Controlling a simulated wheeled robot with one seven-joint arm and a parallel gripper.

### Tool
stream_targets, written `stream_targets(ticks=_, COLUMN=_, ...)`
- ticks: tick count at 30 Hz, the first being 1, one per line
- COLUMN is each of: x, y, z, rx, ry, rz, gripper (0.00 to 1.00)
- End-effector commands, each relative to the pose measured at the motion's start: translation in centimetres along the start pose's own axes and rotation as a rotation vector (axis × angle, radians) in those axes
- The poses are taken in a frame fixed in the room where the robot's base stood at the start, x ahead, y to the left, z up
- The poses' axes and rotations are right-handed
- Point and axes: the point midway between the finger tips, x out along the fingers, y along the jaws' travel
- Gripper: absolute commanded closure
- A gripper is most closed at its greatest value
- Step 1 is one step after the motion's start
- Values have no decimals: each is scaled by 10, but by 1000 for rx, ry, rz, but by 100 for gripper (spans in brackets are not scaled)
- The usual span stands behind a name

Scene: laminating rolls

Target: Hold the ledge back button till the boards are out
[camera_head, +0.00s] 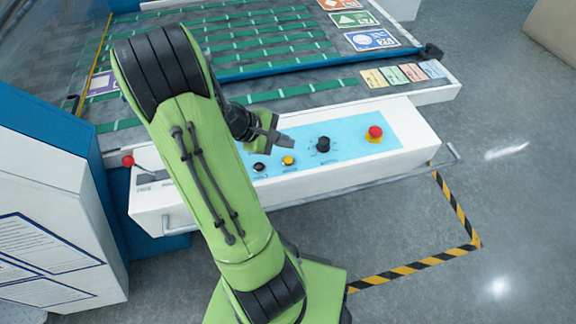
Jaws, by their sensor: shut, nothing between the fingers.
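My gripper (288,142) is shut and empty, above the light blue control panel (350,141). On the panel, a small black button (259,166) and a yellow button (288,160) sit just below the gripper in the picture. A black knob (323,144) is to their right, and a red mushroom button (375,132) on a yellow base is at the right end. The button labels are too small to read, so I cannot tell which is the ledge back button. Whether the fingertips touch anything is unclear. I cannot make out separate boards on the bed (310,103).
Green strips and a blue bar (290,68) cross the bed. Picture labels (371,39) and coloured cards (396,75) lie at its right. A red-knobbed lever (128,161) is at left. A rail (400,176) runs along the front. Striped tape (415,267) marks open floor.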

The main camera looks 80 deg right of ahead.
Motion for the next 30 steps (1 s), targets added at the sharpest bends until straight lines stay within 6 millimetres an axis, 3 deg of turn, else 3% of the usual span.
stream_targets(ticks=1, x=11, y=-8, z=-7, rx=1, ry=0, rz=0, gripper=100)
stream_targets(ticks=7, x=24, y=-17, z=-17, rx=0, ry=-2, rz=1, gripper=100)
stream_targets(ticks=30, x=24, y=-17, z=-17, rx=1, ry=0, rz=0, gripper=100)
